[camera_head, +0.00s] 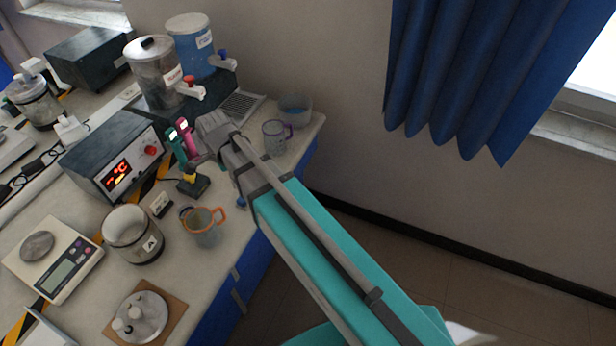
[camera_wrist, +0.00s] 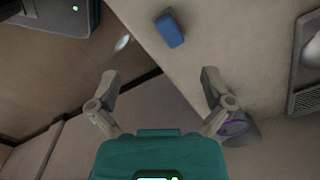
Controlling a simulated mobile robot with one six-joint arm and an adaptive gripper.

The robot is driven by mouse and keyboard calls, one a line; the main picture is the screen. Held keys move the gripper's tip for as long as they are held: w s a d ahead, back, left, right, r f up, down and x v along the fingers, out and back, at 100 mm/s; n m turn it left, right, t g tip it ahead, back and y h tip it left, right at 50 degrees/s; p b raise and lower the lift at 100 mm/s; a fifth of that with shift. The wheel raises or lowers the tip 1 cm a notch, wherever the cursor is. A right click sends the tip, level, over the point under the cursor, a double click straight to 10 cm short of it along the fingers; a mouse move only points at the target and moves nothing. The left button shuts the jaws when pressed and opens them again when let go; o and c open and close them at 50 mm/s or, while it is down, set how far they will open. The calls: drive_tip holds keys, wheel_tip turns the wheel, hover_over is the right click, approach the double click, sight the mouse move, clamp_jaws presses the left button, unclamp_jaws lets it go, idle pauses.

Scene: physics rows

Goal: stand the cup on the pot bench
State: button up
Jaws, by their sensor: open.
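Two cups stand upright on the bench (camera_head: 232,262) in the head view. One is a grey cup with a purple handle (camera_head: 274,138) near the far right corner. The other is a grey-green cup with an orange handle (camera_head: 202,230) nearer the front edge. My gripper (camera_wrist: 160,82) is open, with nothing between its fingers, above the bench edge and the floor. In the wrist view the purple-handled cup (camera_wrist: 241,132) shows beside the right finger, partly hidden by it. The end of my arm covers part of the bench left of that cup in the head view.
A pot (camera_head: 132,238), a scale (camera_head: 52,258), a lid on a brown board (camera_head: 145,318) and a box with a red display (camera_head: 113,155) crowd the bench. Two dispensers (camera_head: 160,78) and a bowl (camera_head: 295,109) stand behind. A blue block (camera_wrist: 170,29) lies near the edge.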

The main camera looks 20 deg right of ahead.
drive_tip(key=s+d+n, duration=0.3)
drive_tip(key=d+n, duration=0.4)
drive_tip(key=d, duration=0.3)
drive_tip(key=s+d+n, duration=0.3)
drive_tip(key=d+n, duration=0.4)
drive_tip(key=d, duration=0.4)
drive_tip(key=shift+s, duration=0.3)
